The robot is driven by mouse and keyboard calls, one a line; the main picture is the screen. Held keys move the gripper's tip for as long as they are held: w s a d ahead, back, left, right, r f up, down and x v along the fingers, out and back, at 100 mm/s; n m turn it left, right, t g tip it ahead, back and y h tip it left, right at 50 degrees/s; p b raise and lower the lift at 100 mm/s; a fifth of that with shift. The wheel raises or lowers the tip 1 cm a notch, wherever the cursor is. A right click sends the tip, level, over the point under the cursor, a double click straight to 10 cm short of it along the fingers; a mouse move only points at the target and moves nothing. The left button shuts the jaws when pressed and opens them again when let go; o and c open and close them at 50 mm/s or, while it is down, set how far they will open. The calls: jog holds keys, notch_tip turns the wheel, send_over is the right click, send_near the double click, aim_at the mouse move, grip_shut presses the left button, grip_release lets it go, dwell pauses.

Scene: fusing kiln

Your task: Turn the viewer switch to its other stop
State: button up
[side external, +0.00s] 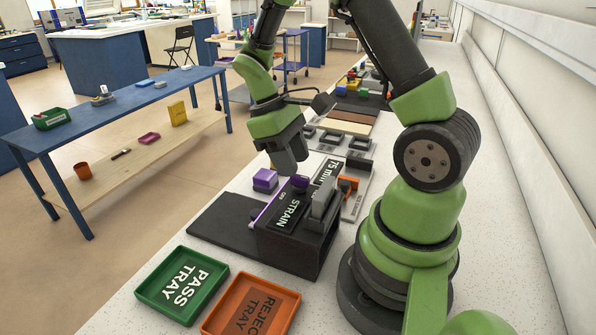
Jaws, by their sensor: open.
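The strain viewer is a black box (291,250) labelled STRAIN, in the middle foreground, with a purple strip along its left edge. A small dark knob-like part (300,182) stands at the far end of its top, beside a small white mark. It looks like the switch, but I cannot tell which stop it is at. My gripper (290,162) points down just above and behind this far end. It looks empty and its jaws are open, though the fingers overlap in this view. I see no contact with the knob.
A dark flat plate (222,222) lies left of the viewer. A purple block (265,180) sits behind it. A grey upright piece (323,200) and an orange part (347,185) are close on the right. Green pass tray (146,292) and orange reject tray (286,312) lie in front.

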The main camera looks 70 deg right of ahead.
aim_at(300, 176)
jog(key=shift+x, duration=1.65)
grip_shut()
